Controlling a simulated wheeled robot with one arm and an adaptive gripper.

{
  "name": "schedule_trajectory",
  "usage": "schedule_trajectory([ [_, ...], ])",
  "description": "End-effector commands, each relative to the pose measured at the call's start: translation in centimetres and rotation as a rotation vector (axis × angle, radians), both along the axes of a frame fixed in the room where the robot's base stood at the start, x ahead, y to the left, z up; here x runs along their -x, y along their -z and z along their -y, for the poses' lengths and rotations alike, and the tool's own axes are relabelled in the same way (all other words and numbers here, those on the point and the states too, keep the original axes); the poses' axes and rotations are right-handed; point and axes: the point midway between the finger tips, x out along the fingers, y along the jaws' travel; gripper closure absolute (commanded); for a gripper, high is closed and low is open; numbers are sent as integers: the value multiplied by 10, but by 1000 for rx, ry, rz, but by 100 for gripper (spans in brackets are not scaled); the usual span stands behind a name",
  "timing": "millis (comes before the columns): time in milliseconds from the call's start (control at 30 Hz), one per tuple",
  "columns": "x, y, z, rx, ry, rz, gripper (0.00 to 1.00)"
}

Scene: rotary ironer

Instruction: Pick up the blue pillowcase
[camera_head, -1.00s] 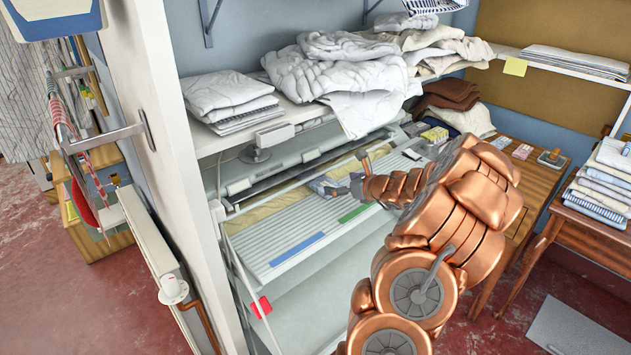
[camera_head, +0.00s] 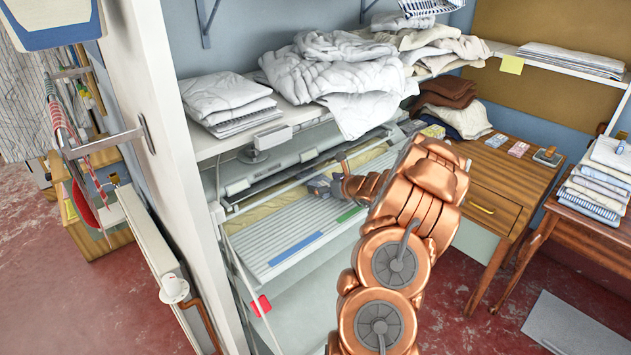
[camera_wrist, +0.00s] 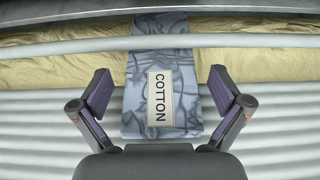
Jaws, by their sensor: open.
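The blue pillowcase (camera_wrist: 161,60) is a narrow, patterned blue-grey cloth with a pale label reading COTTON. My gripper (camera_wrist: 160,92) is open, with one finger on each side of the cloth and a clear gap on both sides. In the head view my gripper (camera_head: 323,186) is at the ironer, above the ribbed feed board (camera_head: 275,225). It is small there, and I cannot clearly make out the pillowcase beside it.
A yellowish padded roller (camera_wrist: 50,62) runs behind the bar. Above the ironer, a white shelf (camera_head: 215,145) carries crumpled white laundry (camera_head: 335,70) and folded linen (camera_head: 225,95). A white post (camera_head: 165,160) stands to the left. A wooden desk (camera_head: 505,175) stands to the right.

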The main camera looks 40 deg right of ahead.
Motion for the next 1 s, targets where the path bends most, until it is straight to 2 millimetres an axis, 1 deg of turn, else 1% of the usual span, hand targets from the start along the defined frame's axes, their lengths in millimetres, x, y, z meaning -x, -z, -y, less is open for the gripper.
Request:
schedule_trajectory([
  [167,0,0,0,0,0,0,0],
  [733,0,0,0,0,-1,0,58],
  [1000,0,-1,0,1,0,0,59],
])
